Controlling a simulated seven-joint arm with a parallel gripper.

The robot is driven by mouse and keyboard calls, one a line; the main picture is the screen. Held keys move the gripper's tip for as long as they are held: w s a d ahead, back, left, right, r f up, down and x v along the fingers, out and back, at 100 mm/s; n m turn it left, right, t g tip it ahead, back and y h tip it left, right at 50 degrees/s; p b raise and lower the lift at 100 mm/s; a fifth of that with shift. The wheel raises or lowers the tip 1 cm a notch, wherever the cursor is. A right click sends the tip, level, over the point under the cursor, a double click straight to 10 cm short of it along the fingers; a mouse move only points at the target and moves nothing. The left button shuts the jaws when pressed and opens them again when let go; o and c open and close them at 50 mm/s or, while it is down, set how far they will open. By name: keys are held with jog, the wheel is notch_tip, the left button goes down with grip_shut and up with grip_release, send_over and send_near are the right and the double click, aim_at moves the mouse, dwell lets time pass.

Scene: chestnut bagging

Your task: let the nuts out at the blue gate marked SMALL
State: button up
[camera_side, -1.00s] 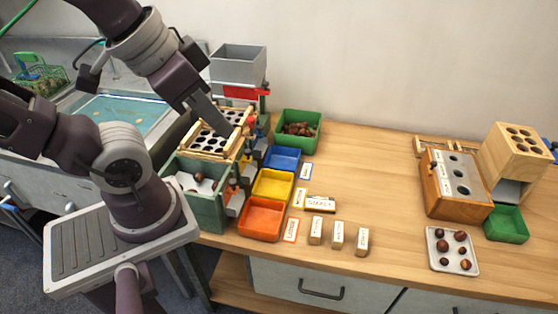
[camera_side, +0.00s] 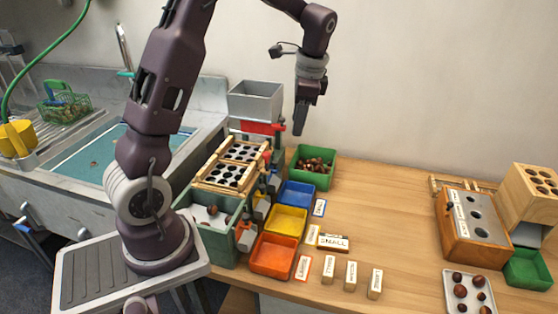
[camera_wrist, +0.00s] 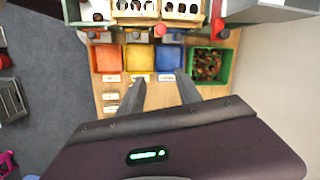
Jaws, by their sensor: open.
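My gripper (camera_side: 299,125) hangs fingers down, empty, above and behind the blue tray (camera_side: 297,194). In the wrist view its two fingers (camera_wrist: 161,92) are apart, with bare table and the tray row beyond them. The sorter (camera_side: 230,172) has a sieve deck with round holes, left of the trays. Its gates face the trays; the blue gate is too small to tell apart clearly. The blue tray also shows in the wrist view (camera_wrist: 169,60) and looks empty. A block reading SMALL (camera_side: 333,242) lies right of the yellow tray (camera_side: 287,219).
An orange tray (camera_side: 273,256) stands in front of the yellow one. A green bin of nuts (camera_side: 314,167) is behind the blue tray. A grey hopper (camera_side: 256,102) rises behind the sorter. Small label blocks (camera_side: 351,276) stand at the front. The middle of the table is clear.

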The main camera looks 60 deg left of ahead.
aim_at(276, 161)
jog(key=a+f+m+g, duration=0.1)
jog(key=a+f, duration=0.2)
jog(key=f, duration=0.3)
jog(key=a+f+m+g, duration=0.1)
jog(key=a+f, duration=0.3)
jog(key=f, duration=0.2)
jog(key=a+f+m, duration=0.1)
jog(key=a+f, duration=0.3)
jog(key=f, duration=0.2)
jog(key=shift+f+g+y, duration=0.2)
jog(key=shift+g+y, duration=0.2)
jog(key=shift+d, duration=0.1)
grip_shut()
